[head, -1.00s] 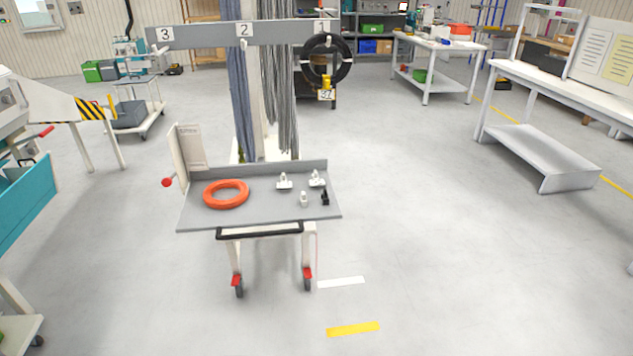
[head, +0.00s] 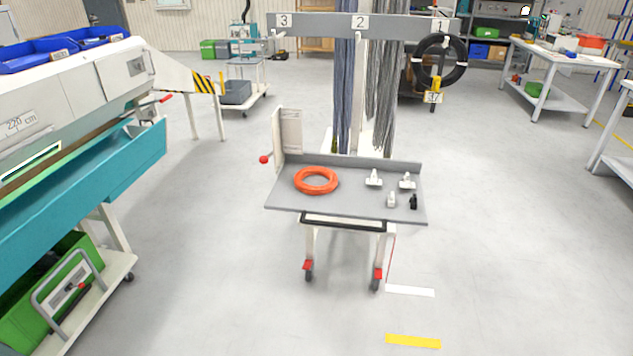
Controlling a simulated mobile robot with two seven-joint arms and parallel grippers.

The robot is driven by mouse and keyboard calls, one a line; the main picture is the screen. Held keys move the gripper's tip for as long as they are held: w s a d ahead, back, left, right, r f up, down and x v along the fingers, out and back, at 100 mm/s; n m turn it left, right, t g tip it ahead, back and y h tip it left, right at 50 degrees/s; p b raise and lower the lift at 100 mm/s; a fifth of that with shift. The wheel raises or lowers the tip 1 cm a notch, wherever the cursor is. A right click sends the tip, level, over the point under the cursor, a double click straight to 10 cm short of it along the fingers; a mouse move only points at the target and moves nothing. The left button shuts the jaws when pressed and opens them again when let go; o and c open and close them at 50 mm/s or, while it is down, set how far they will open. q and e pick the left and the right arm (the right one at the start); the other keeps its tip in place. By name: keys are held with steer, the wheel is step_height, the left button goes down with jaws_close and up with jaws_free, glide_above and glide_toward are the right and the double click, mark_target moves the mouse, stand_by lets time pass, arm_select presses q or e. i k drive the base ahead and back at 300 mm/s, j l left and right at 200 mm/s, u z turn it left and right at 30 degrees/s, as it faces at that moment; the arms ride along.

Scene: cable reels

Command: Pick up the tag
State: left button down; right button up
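A small white tag (head: 433,98) with a dark number on it hangs below a yellow piece (head: 436,84) at the lower edge of a black cable coil (head: 463,60). The coil hangs under the plate marked 1 on a grey rail (head: 400,27). An orange cable ring (head: 316,180) lies on the grey top of a wheeled cart (head: 345,202). Small white pieces (head: 374,178) and a small black piece (head: 413,202) stand at the cart's right side; I cannot tell what they are. Neither of my grippers is in view.
A long machine with a teal trough (head: 90,185) and a green bin (head: 75,290) stands at the left. White benches (head: 555,62) stand at the right. Grey cables hang behind the cart.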

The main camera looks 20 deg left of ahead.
mark_target(406, 183)
steer(key=i+j+u, duration=0.2)
steer(key=i+j+z, duration=0.1)
steer(key=i, duration=0.25)
steer(key=i+l+z, duration=0.2)
steer(key=z, duration=0.25)
steer(key=i+z, duration=0.7)
steer(key=z, duration=0.2)
